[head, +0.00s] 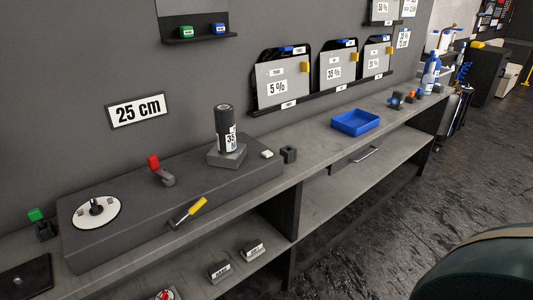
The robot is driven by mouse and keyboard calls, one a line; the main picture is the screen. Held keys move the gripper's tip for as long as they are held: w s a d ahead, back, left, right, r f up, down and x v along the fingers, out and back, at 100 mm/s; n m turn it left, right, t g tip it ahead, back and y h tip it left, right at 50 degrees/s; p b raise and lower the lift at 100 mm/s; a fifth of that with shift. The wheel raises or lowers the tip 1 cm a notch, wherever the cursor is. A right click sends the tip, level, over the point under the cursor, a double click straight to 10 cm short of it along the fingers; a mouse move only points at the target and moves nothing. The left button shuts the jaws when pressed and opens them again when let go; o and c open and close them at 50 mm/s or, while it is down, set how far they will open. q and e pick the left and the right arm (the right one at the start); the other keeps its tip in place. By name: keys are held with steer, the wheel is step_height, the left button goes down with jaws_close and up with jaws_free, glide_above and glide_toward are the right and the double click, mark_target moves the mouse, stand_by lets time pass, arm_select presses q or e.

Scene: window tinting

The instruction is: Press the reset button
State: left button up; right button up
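No button can be clearly read as the reset button in the head view. A red-and-white item (166,294) is cut off at the bottom edge, at lower-shelf level. A green-topped dark piece (37,216) stands at the left end of the workbench, beside the raised grey box (150,222). On the box are a round white dial (84,219) with a dark knob and a red-topped lever (154,163). A small white block (267,154) lies at the box's far end. Neither of my grippers shows.
A dark canister (223,116) stands on a grey block on the box. A yellow-handled tool (190,212) is at its front edge. A blue tray (355,122) is farther along the workbench. Two labelled blocks (219,271) sit on the lower shelf. Dark floor (450,190) is open on the right.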

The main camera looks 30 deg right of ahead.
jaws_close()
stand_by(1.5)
